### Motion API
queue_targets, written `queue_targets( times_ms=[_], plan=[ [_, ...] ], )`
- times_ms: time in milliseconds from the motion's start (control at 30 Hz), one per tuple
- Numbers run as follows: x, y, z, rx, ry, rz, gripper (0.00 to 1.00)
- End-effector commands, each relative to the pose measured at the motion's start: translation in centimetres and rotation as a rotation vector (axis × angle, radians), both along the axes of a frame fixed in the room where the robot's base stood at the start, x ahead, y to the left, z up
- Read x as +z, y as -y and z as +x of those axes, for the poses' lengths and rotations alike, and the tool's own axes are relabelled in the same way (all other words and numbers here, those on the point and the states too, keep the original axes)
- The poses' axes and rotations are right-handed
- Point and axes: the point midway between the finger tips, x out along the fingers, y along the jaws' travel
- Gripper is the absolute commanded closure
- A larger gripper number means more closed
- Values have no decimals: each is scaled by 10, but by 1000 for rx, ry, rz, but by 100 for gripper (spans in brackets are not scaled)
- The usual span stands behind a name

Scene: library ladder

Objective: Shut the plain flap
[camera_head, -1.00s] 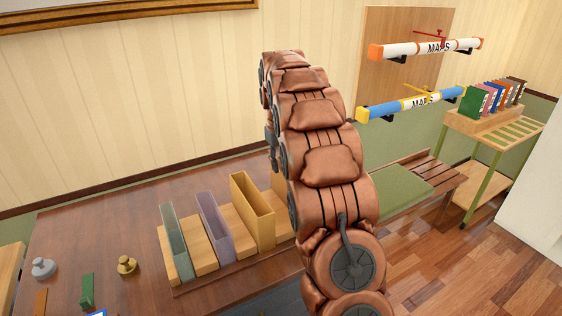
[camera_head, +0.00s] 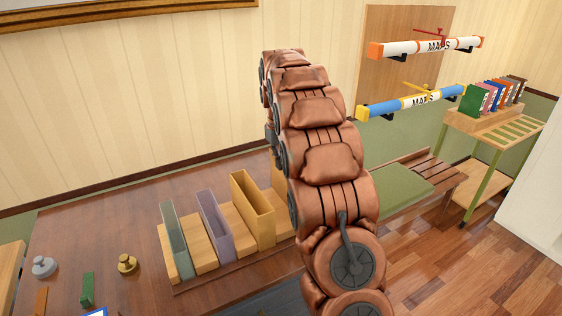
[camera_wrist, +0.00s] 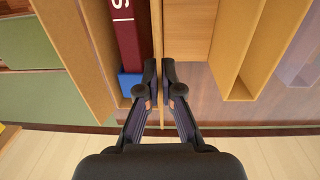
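I cannot make out a thing that is clearly the plain flap. In the wrist view, my gripper (camera_wrist: 160,72) has its two dark fingertips close together on either side of a thin, light wooden panel (camera_wrist: 157,25). The panel's edge shows as a narrow strip between the fingers, and they look closed on it. I cannot tell whether this panel is the flap. To its left is a dark red item with white lettering (camera_wrist: 125,35) and a blue end (camera_wrist: 131,84). In the head view, my arm hides my gripper and the area around it.
On the brown table (camera_head: 90,230) stand a grey-green holder (camera_head: 178,240), a purple holder (camera_head: 214,225) and a yellow holder (camera_head: 252,208). A brass weight (camera_head: 127,263) and a grey weight (camera_head: 43,266) lie left. Map tubes (camera_head: 412,103) hang behind. Floor at right is clear.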

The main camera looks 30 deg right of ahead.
Motion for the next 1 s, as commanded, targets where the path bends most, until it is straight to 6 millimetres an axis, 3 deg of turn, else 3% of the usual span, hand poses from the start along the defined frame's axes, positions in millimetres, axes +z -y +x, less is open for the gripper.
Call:
queue_targets(
  times_ms=[333, 1000],
  plan=[
    [-1, 4, 1, -1, 11, 102, 100],
    [1, 17, -1, -2, 43, 547, 100]
  ],
)
